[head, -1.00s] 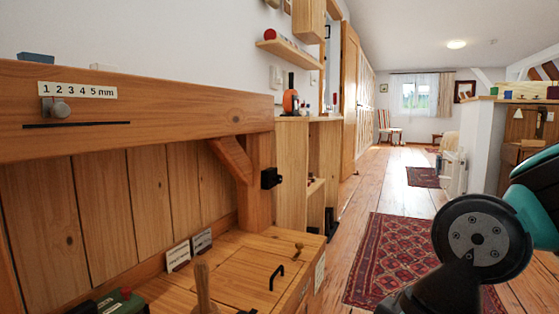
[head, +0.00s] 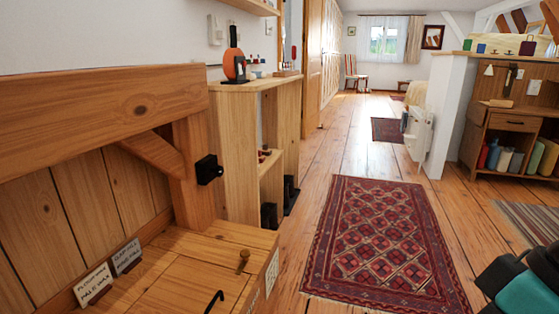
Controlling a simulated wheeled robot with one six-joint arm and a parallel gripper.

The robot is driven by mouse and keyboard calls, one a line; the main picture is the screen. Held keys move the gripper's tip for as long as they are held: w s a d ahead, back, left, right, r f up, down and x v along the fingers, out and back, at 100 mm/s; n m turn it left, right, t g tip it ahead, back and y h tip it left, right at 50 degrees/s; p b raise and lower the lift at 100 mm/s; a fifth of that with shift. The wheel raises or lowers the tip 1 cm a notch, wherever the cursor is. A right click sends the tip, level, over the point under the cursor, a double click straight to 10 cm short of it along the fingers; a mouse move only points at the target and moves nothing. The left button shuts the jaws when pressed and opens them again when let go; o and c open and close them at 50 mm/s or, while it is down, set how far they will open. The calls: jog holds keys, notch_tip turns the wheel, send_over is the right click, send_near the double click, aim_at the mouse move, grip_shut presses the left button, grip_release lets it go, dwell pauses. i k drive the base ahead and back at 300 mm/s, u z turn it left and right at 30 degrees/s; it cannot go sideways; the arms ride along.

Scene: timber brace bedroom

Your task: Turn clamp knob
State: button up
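No part is plainly marked as the clamp knob. A black block-like fitting (head: 208,169) sticks out from the side of the timber post, at the left of centre in the head view; it may be the clamp. A small brownish peg-like knob (head: 243,260) stands on the wooden bench top (head: 190,248) below it. I cannot tell which of them is the clamp knob. My gripper is out of the picture; only a teal and black part of my arm shows at the bottom right corner, apart from both.
A black handle (head: 214,301) and two lettered cards (head: 127,256) are on the bench. A wooden shelf unit (head: 240,150) stands behind the post. A red patterned rug (head: 385,240) lies on the open plank floor. A cabinet (head: 508,125) stands at the right.

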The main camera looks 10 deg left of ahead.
aim_at(218, 171)
jog(key=z, duration=0.25)
jog(key=i, duration=1.35)
jog(key=u, duration=0.85)
jog(key=i, duration=0.3)
jog(key=u, duration=0.15)
